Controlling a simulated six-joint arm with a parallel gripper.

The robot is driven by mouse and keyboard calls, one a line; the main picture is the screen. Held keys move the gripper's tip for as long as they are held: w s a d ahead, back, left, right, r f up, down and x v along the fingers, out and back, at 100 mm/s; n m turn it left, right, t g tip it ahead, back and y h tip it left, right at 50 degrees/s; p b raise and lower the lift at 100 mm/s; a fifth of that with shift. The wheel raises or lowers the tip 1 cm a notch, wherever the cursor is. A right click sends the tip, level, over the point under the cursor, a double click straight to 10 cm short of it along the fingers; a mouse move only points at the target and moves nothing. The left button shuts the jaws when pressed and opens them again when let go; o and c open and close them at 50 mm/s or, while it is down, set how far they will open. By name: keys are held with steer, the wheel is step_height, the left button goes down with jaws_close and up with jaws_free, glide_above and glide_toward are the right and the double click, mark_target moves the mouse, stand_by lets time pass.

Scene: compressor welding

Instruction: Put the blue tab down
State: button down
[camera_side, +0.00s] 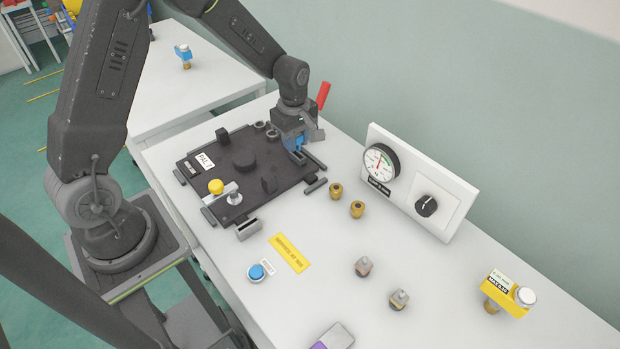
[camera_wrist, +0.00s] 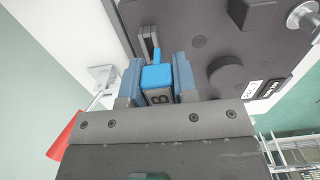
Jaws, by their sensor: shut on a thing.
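The blue tab (camera_wrist: 158,77) is between the fingers of my gripper (camera_wrist: 157,85) in the wrist view. It has a blue top and a grey face with a dark letter on it. My gripper is shut on it. In the side view my gripper (camera_side: 295,143) is low at the far right corner of the dark fixture plate (camera_side: 222,180), and the tab is mostly hidden by the fingers there. I cannot tell whether the tab touches the plate or the table.
The plate carries a yellow knob (camera_side: 216,186) and dark posts. Brass fittings (camera_side: 336,190) stand to its right. A gauge panel (camera_side: 420,185) stands behind them. A blue button (camera_side: 256,272) and yellow label (camera_side: 289,253) are in front. The white table (camera_side: 330,260) has clear room between them.

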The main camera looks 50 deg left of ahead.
steer(key=s+d+r, duration=0.4)
steer(key=s+d, duration=0.2)
steer(key=s, duration=0.2)
glide_above(321, 226)
steer(key=f, duration=0.6)
steer(key=shift+a+f, duration=0.4)
steer(key=shift+d+f, duration=0.35)
steer(key=shift+d, duration=0.05)
steer(key=shift+f, duration=1.9)
steer(key=shift+f, duration=0.1)
steer(key=c, duration=0.9)
jaws_free()
